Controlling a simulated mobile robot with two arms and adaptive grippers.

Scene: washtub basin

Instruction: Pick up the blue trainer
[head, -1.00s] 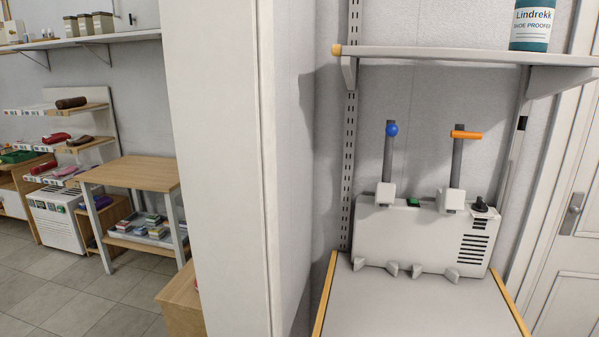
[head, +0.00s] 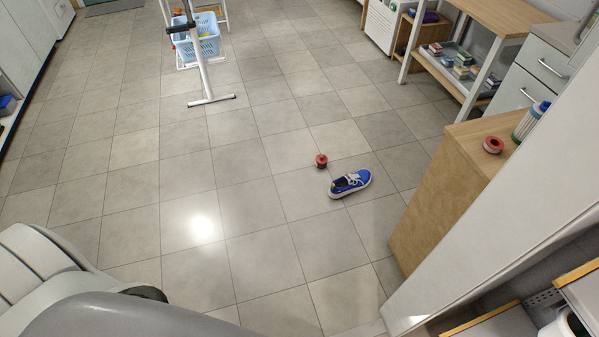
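A blue trainer (head: 350,183) with a white sole and laces lies on the tiled floor, right of the middle of the head view. It looks upright on its sole, with its toe toward the right. It is well away from my body parts at the lower left. Neither of my grippers shows in the head view.
A small red spool (head: 321,161) is on the floor just beyond the trainer. A wooden cabinet (head: 437,200) stands to the right, with another red spool (head: 493,145) on top. A blue basket (head: 196,40) on a white stand is farther back. The floor between is open.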

